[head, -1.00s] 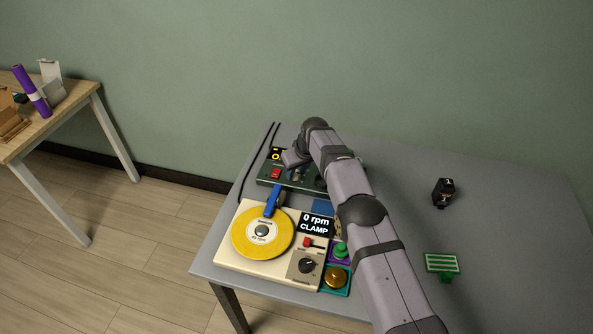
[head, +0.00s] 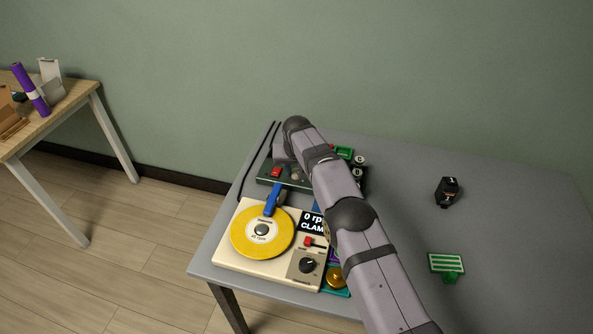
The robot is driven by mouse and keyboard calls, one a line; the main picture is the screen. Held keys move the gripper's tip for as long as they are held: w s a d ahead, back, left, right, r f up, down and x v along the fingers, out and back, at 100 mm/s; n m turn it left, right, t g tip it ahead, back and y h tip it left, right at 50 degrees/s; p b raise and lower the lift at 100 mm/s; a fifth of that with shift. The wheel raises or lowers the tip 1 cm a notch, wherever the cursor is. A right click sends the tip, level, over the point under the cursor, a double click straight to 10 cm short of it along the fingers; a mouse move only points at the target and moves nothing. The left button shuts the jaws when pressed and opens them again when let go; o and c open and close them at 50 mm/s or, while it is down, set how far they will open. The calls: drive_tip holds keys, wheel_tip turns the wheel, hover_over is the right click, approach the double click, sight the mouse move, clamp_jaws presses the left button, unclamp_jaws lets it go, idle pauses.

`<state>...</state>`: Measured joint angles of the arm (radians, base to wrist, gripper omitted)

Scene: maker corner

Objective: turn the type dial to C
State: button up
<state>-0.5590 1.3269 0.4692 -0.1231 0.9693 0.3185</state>
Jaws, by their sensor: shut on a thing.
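A dark green panel (head: 268,180) with a red switch (head: 277,171) lies at the back left of the grey table. My gripper (head: 295,172) is over this panel, just right of the red switch, pointing down and shut on a small dial there. I take this for the type dial, but the fingers and my arm hide it. Its letters and pointer cannot be read. To the right of my arm, the panel shows small round dark knobs or caps (head: 359,160) and a green block (head: 344,153).
A cream machine (head: 225,258) with a yellow disc (head: 251,243), blue clamp (head: 271,201), black knob (head: 307,265) and display (head: 312,222) stands in front. A black item (head: 447,192) and a green striped block (head: 445,262) lie right. The table's back right is clear.

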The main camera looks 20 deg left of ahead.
drive_tip(key=shift+m, duration=0.3)
drive_tip(key=o, duration=1)
drive_tip(key=shift+o, duration=0.2)
drive_tip(key=shift+r, duration=0.2)
drive_tip(key=shift+b+v, duration=1.1)
drive_tip(key=shift+v, duration=1.85)
drive_tip(key=shift+s+r, duration=0.3)
drive_tip(key=shift+r, duration=0.15)
